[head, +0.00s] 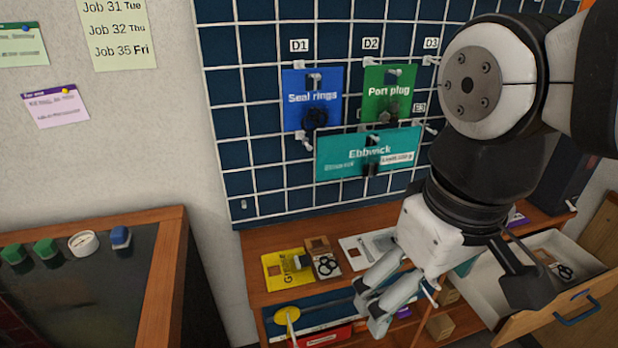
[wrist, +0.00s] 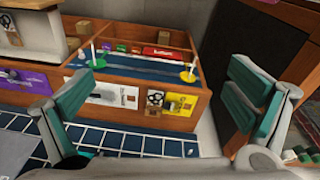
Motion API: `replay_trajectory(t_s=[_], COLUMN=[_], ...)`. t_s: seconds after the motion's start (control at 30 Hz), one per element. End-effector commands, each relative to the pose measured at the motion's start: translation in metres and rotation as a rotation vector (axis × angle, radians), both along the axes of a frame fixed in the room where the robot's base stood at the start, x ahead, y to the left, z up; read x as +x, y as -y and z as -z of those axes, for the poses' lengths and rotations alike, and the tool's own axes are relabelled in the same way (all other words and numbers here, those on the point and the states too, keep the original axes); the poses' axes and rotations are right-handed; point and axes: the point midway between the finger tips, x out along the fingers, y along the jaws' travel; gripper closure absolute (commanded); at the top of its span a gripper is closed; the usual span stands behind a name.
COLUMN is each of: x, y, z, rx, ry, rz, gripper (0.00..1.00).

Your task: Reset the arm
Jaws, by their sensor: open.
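My gripper (head: 375,300) hangs at the end of my arm in front of the wooden shelf unit in the head view. In the wrist view my gripper (wrist: 163,112) shows its two teal-padded fingers spread wide apart, with nothing between them. The shelf unit (wrist: 130,138) appears beyond the fingers in the wrist view. My arm covers the right part of the pegboard in the head view.
A pegboard (head: 262,190) holds blue, green and teal packets. The shelf top (head: 262,240) bears a yellow packet (head: 284,268) and small cards. An open drawer (head: 545,315) juts out at right. A dark-topped bench (head: 95,300) stands at left.

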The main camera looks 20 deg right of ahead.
Motion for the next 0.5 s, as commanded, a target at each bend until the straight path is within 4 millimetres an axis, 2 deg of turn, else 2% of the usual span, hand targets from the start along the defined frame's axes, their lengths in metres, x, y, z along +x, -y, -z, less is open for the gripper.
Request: replay_trajectory(t_s=[0.1,0.2,0.5], x=[-0.019,-0.027,-0.029], y=[-0.004,-0.006,-0.007], z=[0.004,0.006,0.007], rx=[0.045,0.064,0.070], ry=[0.025,0.035,0.036], rz=[0.089,0.128,0.139], gripper=[0.01,0.01,0.01])
